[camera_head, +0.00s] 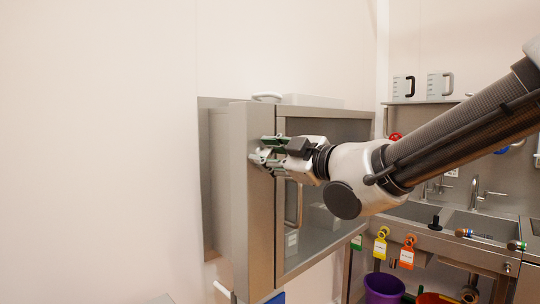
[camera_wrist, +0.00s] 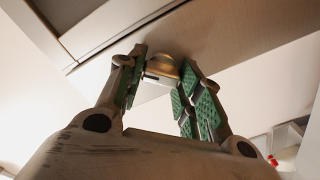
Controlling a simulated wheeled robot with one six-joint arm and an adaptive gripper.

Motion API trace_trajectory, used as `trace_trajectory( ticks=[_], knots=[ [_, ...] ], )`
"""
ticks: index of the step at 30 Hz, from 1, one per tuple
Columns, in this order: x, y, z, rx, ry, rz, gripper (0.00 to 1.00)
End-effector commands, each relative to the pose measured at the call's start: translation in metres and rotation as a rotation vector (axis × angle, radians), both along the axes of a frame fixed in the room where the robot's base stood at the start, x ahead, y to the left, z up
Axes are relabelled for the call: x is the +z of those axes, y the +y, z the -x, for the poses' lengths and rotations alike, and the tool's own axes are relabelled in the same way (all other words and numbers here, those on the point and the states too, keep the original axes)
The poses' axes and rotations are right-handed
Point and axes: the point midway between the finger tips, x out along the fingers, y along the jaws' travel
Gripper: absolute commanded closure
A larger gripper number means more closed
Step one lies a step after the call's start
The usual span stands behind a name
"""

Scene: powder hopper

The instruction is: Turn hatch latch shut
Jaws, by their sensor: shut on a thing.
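The hatch is a steel-framed cabinet (camera_head: 252,200) on the wall, with a dark glass door (camera_head: 330,225) that looks closed against its frame. My gripper (camera_head: 266,155) is at the upper front of the frame, left of the glass, and covers the latch in the head view. In the wrist view, the latch (camera_wrist: 163,68) is a small rounded metal piece against the steel face. The green-padded fingers of my gripper (camera_wrist: 160,75) lie on both sides of it, shut on it. The exact angle of the latch is hard to tell.
A vertical handle (camera_head: 293,205) is on the door below my gripper. To the right are a steel sink counter (camera_head: 485,225), hanging coloured tags (camera_head: 380,245), a purple bucket (camera_head: 383,288) and a shelf with jugs (camera_head: 440,86). The wall at left is bare.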

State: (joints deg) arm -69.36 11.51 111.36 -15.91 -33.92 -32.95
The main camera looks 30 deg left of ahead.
Motion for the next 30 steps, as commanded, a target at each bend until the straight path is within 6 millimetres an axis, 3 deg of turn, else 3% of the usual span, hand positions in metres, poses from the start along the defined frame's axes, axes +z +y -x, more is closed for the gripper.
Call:
trace_trajectory(
  ticks=[18,30],
  knots=[
    [-0.0026,0.0001,0.0011,0.001,-0.537,0.113,0.88],
    [-0.0036,0.0001,0.0012,0.0,-0.725,0.153,0.88]
  ],
)
